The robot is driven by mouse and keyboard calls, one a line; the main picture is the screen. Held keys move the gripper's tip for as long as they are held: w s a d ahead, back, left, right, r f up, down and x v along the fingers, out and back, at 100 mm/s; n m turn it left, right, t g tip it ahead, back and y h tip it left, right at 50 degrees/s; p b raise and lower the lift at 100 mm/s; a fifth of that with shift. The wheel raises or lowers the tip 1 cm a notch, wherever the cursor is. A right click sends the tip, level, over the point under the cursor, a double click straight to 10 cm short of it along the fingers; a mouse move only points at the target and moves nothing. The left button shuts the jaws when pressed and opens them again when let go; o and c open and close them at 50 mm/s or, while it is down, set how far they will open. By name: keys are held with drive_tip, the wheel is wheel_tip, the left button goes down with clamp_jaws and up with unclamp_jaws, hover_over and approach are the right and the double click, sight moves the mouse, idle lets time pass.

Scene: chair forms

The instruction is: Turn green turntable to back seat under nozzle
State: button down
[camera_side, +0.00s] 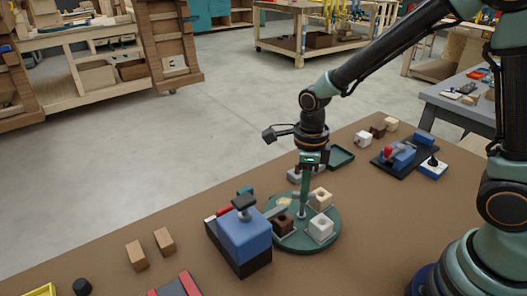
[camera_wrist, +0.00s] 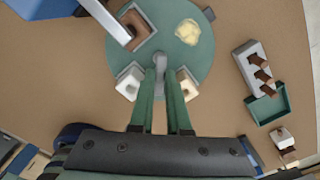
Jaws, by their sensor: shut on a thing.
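The green turntable (camera_side: 296,246) lies flat on the brown table. It carries a dark brown block (camera_side: 283,222), a white block (camera_side: 320,228) and a cream block (camera_side: 321,198), each with a hole. A pale yellow lump (camera_wrist: 188,31) also sits on it. My gripper (camera_side: 304,212) points down over the turntable's middle. In the wrist view its green fingers (camera_wrist: 161,88) are shut on a grey handle (camera_wrist: 160,62). The blue machine (camera_side: 243,235) stands at the left edge. Its grey bar (camera_wrist: 106,20) reaches over the turntable, ending beside the brown block. The nozzle tip is not clear.
A green tray (camera_wrist: 268,104) and grey holder (camera_wrist: 250,64) with brown pieces lie beyond the turntable. A small blue device (camera_side: 400,152) and loose blocks (camera_side: 363,138) stand right. Brown blocks (camera_side: 137,255) lie left.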

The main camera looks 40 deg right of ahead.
drive_tip(key=shift+r, duration=0.1)
drive_tip(key=c, duration=0.9)
unclamp_jaws()
wheel_tip(320, 180, up, 12)
drive_tip(key=s+d+r+n+t, duration=0.1)
drive_tip(key=s+d+n+t, duration=0.1)
drive_tip(key=n, duration=0.7)
drive_tip(key=s+d+r+n+t, duration=0.1)
drive_tip(key=s+d+n, duration=0.1)
drive_tip(key=n, duration=0.7)
drive_tip(key=s+d+r+n+t, duration=0.2)
drive_tip(key=d+n, duration=0.1)
drive_tip(key=n, duration=0.6)
drive_tip(key=shift+s+r+t, duration=0.1)
drive_tip(key=shift+s+t, duration=0.15)
drive_tip(key=shift+t, duration=0.05)
